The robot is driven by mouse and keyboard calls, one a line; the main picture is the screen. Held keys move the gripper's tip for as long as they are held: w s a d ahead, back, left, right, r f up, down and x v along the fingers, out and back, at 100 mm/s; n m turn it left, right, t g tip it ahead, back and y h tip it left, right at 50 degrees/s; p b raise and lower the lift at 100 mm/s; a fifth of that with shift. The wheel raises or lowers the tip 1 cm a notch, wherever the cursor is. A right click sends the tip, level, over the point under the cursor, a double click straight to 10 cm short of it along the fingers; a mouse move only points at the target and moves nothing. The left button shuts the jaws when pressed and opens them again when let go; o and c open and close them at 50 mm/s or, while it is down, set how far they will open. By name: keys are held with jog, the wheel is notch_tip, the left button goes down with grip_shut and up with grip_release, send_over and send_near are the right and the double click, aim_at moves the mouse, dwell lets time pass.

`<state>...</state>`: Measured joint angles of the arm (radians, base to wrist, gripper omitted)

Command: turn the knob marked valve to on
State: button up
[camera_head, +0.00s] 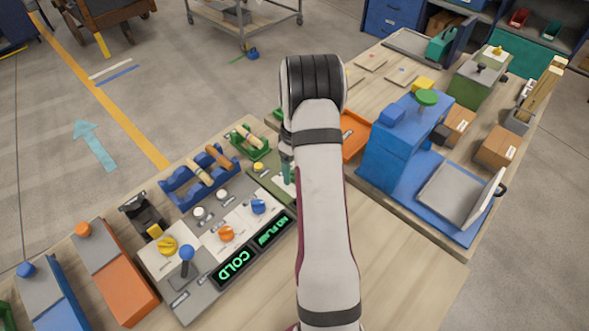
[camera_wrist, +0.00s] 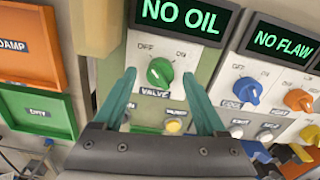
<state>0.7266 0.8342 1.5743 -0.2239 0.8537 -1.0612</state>
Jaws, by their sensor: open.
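The green valve knob (camera_wrist: 160,73) is on a pale panel in the wrist view. OFF is printed at its upper left, ON at its upper right and VALVE below it. Its pointer seems to lean left, towards OFF, but it is small. The display (camera_wrist: 180,15) above reads NO OIL. My gripper (camera_wrist: 159,76) is open, with one teal finger on each side of the knob; I cannot tell whether either touches it. In the head view, my arm hides the knob, and part of my gripper (camera_head: 288,172) shows beside the arm.
A blue knob (camera_wrist: 248,90) and an orange knob (camera_wrist: 299,101) lie to the right in the wrist view, under a NO FLAW display (camera_wrist: 284,42). A yellow button (camera_wrist: 173,125) is below the valve. Orange (camera_wrist: 27,48) and green (camera_wrist: 38,114) trays are at left.

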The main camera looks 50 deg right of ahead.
jog(key=shift+f, duration=0.45)
grip_shut()
